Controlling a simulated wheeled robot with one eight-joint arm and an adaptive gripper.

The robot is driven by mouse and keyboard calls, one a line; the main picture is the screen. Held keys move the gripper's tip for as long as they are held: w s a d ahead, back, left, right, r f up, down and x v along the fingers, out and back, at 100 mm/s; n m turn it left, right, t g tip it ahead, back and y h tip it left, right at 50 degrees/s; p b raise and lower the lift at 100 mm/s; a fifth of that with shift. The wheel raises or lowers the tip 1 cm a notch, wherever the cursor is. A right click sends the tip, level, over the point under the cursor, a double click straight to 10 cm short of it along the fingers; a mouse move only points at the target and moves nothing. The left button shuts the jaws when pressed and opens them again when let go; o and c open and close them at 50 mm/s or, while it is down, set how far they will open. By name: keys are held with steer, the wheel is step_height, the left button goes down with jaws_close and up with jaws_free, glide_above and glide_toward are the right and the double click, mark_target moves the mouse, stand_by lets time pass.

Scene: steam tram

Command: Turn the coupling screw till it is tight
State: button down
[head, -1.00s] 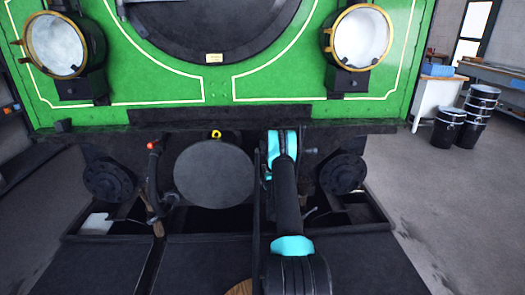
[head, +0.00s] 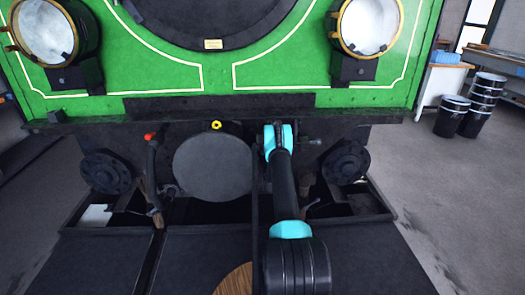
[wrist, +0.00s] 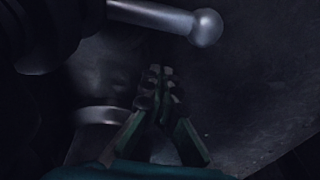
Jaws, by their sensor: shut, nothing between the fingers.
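A bare metal bar with a ball end (wrist: 207,27) crosses the top of the wrist view. It looks like the handle of the coupling screw, but the screw's body is too dark to make out. A small bar with a knob (head: 315,141) also shows just right of my arm in the head view. My gripper (wrist: 160,75) is shut and empty, its fingertips together below the bar and apart from it in the picture. In the head view my arm hides the gripper. A pale metal band (wrist: 102,115) around a dark round part lies left of the fingers.
The green tram front (head: 150,80) with two round lamps stands above the dark buffer beam. A grey disc (head: 212,166) and a red-tipped hose (head: 151,160) are left of my arm. Round buffers flank both sides. Black drums (head: 470,105) stand on open floor at right.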

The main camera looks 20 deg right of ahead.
steer(key=shift+s+d+f, duration=0.1)
steer(key=shift+s+d, duration=0.35)
steer(key=shift+d, duration=0.45)
steer(key=shift+s+d+f, duration=0.1)
steer(key=shift+s+d, duration=0.3)
steer(key=shift+d, duration=0.45)
